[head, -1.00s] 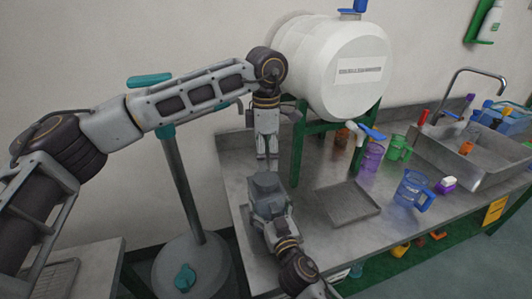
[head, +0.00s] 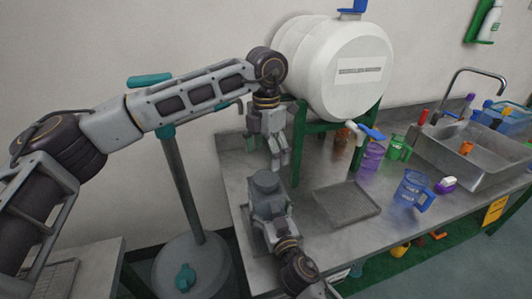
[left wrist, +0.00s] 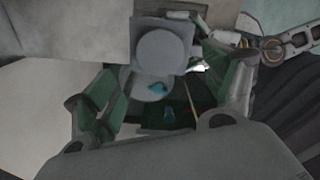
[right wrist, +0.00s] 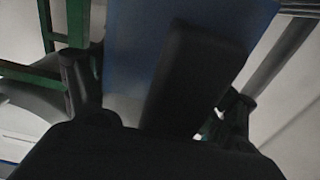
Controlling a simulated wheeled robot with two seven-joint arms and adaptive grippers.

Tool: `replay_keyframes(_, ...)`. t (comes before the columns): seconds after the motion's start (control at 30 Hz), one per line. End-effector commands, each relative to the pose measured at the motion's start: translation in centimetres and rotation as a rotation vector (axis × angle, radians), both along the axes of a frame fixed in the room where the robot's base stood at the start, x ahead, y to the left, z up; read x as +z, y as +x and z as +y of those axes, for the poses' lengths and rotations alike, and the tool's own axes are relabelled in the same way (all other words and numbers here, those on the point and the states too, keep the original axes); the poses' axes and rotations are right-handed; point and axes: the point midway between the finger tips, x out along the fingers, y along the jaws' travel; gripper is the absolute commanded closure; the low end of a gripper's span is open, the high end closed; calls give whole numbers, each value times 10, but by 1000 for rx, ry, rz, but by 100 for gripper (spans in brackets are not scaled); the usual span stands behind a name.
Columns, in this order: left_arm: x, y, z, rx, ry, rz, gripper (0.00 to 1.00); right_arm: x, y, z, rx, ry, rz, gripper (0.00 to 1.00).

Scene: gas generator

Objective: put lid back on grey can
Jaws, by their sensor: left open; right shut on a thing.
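The grey can (head: 267,203) stands upright over the left end of the metal counter. A round grey disc, apparently its lid (head: 265,180), covers its top; the disc also shows in the left wrist view (left wrist: 165,50). I cannot tell how firmly it is seated. My right gripper (head: 275,225) is shut on the can from the front; its fingertips are mostly hidden. My left gripper (head: 279,164) is open and empty, pointing down just above and behind the can. Its spread fingers show on both sides in the left wrist view. The right wrist view is mostly blocked by dark and blue surfaces.
A shallow metal tray (head: 347,203) lies right of the can. A purple cup (head: 371,157), green cup (head: 398,148) and blue jug (head: 412,188) stand farther right. A pole with a round base (head: 200,270) stands left.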

Motion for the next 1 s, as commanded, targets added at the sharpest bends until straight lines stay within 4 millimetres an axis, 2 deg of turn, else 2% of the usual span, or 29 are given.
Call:
replay_keyframes(0.57, -6, 0, 0, 3, 1, 1, 16, 0, 0, 0, 0, 0, 0, 82)
replay_keyframes(1.0, -51, -1, 0, 2, 1, 3, 16, 0, 0, 0, 0, 0, -1, 82)
